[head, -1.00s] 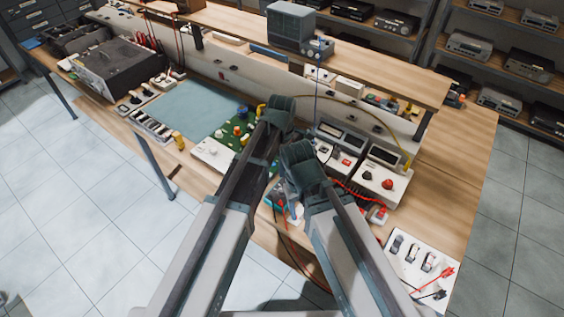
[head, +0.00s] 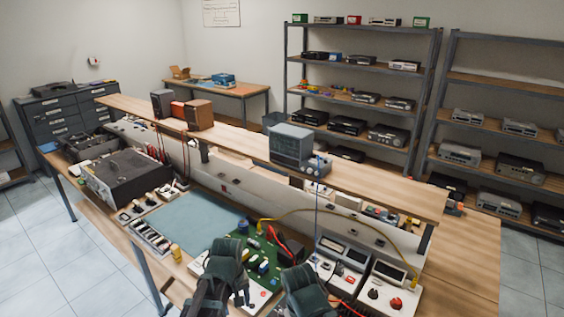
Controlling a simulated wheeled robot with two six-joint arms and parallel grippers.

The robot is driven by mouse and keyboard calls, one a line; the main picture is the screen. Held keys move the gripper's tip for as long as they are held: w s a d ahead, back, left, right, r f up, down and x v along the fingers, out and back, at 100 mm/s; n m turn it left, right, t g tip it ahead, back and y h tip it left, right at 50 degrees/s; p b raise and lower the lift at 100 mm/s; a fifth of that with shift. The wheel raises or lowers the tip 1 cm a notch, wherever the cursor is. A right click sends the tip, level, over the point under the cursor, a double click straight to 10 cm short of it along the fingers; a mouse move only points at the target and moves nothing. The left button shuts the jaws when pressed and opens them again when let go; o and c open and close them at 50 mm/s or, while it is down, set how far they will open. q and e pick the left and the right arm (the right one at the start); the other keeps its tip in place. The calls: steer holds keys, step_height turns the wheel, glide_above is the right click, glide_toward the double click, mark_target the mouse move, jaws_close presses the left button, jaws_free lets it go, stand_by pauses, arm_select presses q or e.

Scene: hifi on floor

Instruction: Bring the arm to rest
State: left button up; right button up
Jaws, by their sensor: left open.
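Both of my arms come up from the bottom edge of the head view, in front of the workbench (head: 470,262). My left gripper (head: 241,291) is open and mostly hidden by its own dark arm joint. It is over the near side of the bench by the green circuit board (head: 267,281), and I see nothing held in it. Whether it touches anything there I cannot tell. My right arm's dark joint is to the right of it, in front of the meters, and its gripper does not show.
White bench meters (head: 385,290) with red and yellow leads are close on the right. Shelving racks stand behind.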

arm_select(q)
steer(key=s+a+m, duration=0.4)
steer(key=m, duration=0.1)
steer(key=s+d+f+m+b, duration=0.1)
steer(key=s+d+m, duration=0.1)
steer(key=d, duration=0.3)
steer(key=s+d+f+m+y+b, duration=0.1)
steer(key=s+d+f+m+b, duration=0.1)
steer(key=d, duration=0.3)
steer(key=shift+s+d+g, duration=0.4)
steer(key=shift+s, duration=0.5)
